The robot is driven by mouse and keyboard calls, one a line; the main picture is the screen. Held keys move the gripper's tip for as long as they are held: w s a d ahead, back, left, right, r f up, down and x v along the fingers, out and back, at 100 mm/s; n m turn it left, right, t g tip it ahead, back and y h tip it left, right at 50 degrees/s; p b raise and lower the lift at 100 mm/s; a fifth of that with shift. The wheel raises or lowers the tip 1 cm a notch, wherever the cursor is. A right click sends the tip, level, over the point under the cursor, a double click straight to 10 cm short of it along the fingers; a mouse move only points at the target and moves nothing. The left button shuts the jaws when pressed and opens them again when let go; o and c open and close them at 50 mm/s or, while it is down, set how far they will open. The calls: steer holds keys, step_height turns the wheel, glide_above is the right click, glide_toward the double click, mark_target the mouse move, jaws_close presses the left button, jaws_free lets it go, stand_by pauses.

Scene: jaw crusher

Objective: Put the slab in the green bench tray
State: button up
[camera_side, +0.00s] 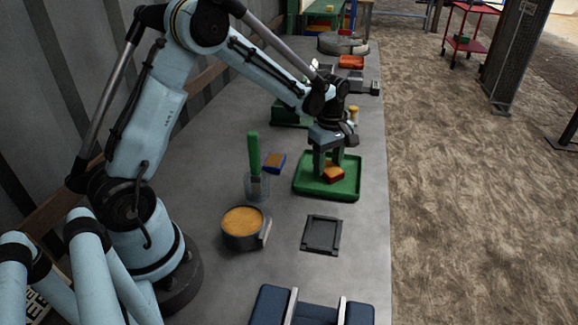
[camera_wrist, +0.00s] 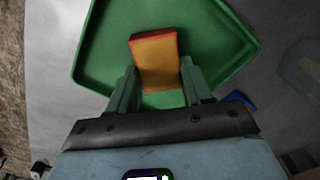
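The slab (camera_side: 334,174) is a small block with an orange face and red edges. It is at the green bench tray (camera_side: 312,191), within the tray's outline and low over its floor. My gripper (camera_side: 330,168) points down into the tray. In the wrist view the slab (camera_wrist: 156,60) sits between the two fingers (camera_wrist: 159,80), which meet its sides, and it looks slightly tilted. The tray (camera_wrist: 225,50) spreads out behind it. I cannot tell whether the slab's underside touches the tray floor.
A blue and orange block (camera_side: 274,163) lies left of the tray. A clear cup with a green-handled tool (camera_side: 254,160) and a round pan of orange material (camera_side: 243,222) stand closer. A dark square plate (camera_side: 322,234) lies in front of the tray. The bench edge is close on the right.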

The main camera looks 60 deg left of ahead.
mark_target(328, 166)
steer(key=o, duration=0.4)
step_height(328, 166, up, 12)
steer(key=s+d+m+t, duration=0.3)
steer(key=s+d+m, duration=0.1)
steer(key=s+m, duration=0.3)
steer(key=s+d+m+t, duration=0.4)
steer(key=s+m, duration=0.4)
steer(key=m, duration=0.3)
steer(key=shift+r, duration=0.3)
